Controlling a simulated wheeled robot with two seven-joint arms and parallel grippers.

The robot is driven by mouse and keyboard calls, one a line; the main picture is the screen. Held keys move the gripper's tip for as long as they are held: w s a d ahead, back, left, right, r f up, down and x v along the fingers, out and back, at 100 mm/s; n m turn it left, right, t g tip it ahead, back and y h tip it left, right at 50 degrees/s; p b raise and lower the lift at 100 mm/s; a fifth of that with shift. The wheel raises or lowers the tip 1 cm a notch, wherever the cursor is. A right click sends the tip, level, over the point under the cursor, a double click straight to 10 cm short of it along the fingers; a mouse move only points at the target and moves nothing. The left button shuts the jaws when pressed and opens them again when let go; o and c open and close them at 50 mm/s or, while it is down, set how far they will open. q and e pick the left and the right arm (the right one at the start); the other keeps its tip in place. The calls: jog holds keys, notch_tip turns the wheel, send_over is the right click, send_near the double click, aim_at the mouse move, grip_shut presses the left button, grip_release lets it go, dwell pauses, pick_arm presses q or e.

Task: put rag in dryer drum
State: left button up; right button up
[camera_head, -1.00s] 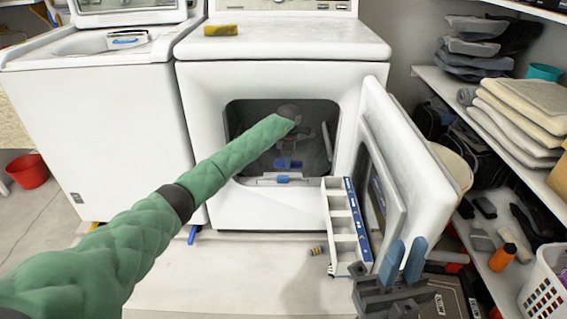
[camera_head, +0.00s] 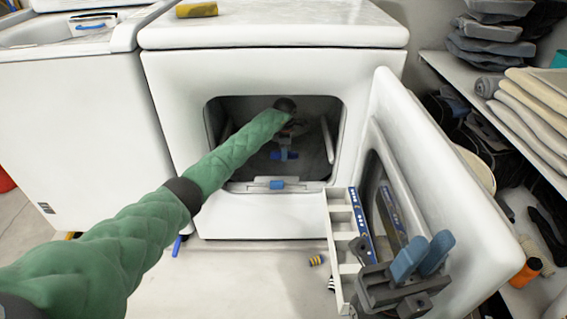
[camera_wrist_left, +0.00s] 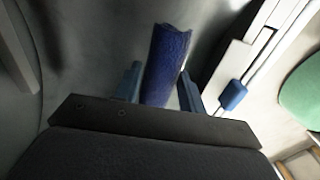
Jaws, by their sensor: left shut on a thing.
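The rag, a rolled dark blue cloth (camera_wrist_left: 167,62), stands between the two blue fingers of my left gripper (camera_wrist_left: 160,90) in the left wrist view. In the head view my left gripper (camera_head: 285,153) is inside the dark dryer drum (camera_head: 312,165), reached through the dryer's front opening. The rag is too small and shaded to make out clearly there. My right gripper (camera_head: 424,256) is open and empty in front of the door.
A white compartment tray (camera_head: 342,235) stands beside the open door. A second white machine (camera_head: 85,120) is at left. Shelves with folded towels (camera_head: 535,105) and an orange bottle (camera_head: 526,273) are at right.

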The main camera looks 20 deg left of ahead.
pick_arm(q)
notch_tip(320, 180, down, 5)
jog(key=shift+f+b, duration=0.1)
jog(key=shift+b, duration=0.45)
jog(key=shift+f, duration=0.25)
jog(key=shift+f+b, duration=0.25)
jog(key=shift+b, duration=0.1)
jog(key=o, duration=1)
jog(key=shift+c, duration=0.2)
